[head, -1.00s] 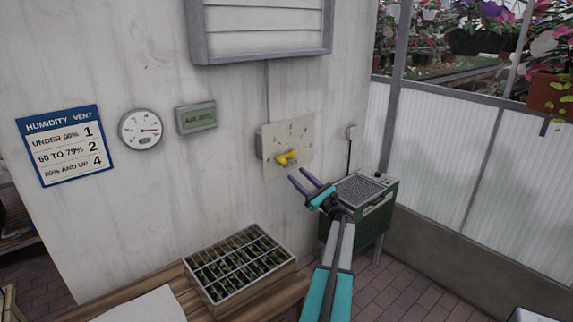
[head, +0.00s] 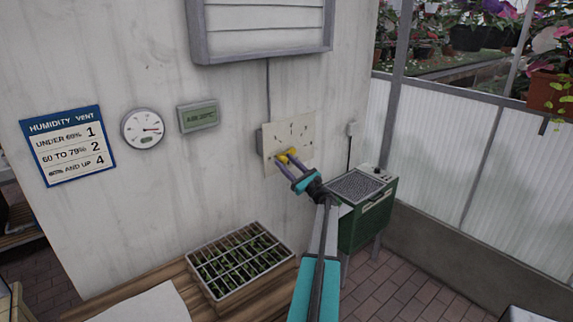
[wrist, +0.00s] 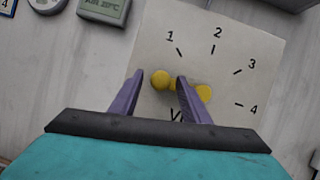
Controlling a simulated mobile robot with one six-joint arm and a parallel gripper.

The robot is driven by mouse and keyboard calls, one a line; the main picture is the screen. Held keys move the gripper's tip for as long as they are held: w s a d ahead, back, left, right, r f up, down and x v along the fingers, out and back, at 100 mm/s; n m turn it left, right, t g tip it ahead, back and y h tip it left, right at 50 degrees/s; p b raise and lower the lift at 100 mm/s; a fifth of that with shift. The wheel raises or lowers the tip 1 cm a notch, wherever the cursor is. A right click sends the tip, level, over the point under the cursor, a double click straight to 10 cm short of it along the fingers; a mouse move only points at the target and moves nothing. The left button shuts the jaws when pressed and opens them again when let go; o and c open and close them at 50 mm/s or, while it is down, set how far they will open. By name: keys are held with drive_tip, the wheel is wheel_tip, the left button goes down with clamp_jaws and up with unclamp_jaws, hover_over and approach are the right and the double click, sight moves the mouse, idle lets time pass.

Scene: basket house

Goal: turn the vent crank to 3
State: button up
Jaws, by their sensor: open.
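The pale vent panel (wrist: 228,52) on the wall carries tick marks numbered 1 to 4. Its yellow crank (wrist: 204,92) appears to have its hub at right and its knob at left, left of and below the 1 mark. In the head view the crank (head: 290,153) is partly behind my fingers. My gripper (wrist: 159,75) is open, with one purple finger on each side of the knob. The right finger covers part of the crank arm. Whether either finger touches the knob I cannot tell. Lettering below the crank is mostly hidden.
A humidity sign (head: 68,146) lists vent 1, 2 and 4. A round gauge (head: 143,128) and a small display (head: 198,116) hang beside it. A seedling tray (head: 240,262) sits on the wooden bench below. A green heater (head: 366,215) stands right of the panel.

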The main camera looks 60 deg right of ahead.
clamp_jaws()
